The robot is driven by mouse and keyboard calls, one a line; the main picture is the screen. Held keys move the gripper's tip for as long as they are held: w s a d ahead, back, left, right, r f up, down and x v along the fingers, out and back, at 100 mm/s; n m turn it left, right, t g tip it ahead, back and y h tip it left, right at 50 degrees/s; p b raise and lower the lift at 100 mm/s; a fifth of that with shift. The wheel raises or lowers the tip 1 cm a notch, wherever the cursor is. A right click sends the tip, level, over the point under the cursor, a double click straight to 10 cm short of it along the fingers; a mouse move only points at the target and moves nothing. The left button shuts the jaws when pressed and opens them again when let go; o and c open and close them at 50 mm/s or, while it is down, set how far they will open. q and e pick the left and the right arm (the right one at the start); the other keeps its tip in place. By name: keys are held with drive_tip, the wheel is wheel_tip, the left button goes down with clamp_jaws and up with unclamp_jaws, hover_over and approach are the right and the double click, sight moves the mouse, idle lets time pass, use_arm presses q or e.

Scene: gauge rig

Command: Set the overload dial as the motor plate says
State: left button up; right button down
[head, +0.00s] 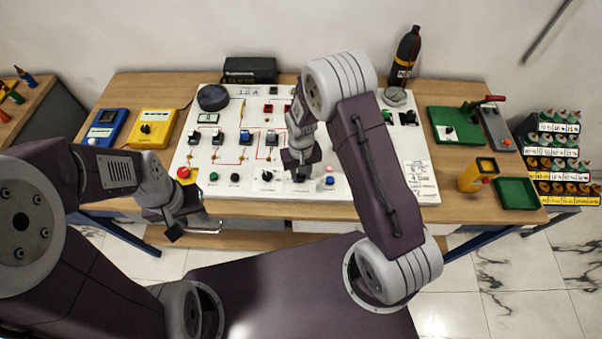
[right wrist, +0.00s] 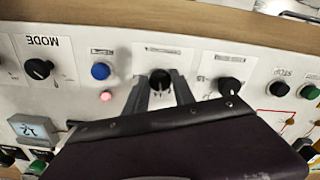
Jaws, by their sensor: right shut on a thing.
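A white panel (head: 200,165) stands on the bench and carries a row of knobs and buttons along its front. My right gripper (head: 300,177) is over the front row. In the right wrist view it (right wrist: 160,88) is shut on a black dial (right wrist: 160,78) with a white label, too small to read. Another black knob (right wrist: 230,87) is on the right there, and a blue button (right wrist: 100,71) on the left. A printed sheet (head: 420,177) lies at the panel's right; its text is not legible. My left gripper (head: 190,228) is open and empty in front of the bench.
The MODE knob (right wrist: 40,68) is beyond the blue button, near a lit pink lamp (right wrist: 106,96). A red button (head: 183,172) is at the panel's left. Blue (head: 107,128) and yellow (head: 153,128) meters stand left, a green tray (head: 518,194) right.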

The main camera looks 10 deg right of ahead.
drive_tip(key=shift+w+r+m, duration=0.15)
drive_tip(key=shift+w+m, duration=0.1)
drive_tip(key=shift+m, duration=0.45)
drive_tip(key=c, duration=1.3)
unclamp_jaws()
drive_tip(key=shift+c, duration=0.2)
drive_tip(key=shift+o, duration=1.4)
drive_tip(key=shift+s, duration=0.1)
wheel_tip(320, 180, up, 9)
drive_tip(key=b, duration=0.1)
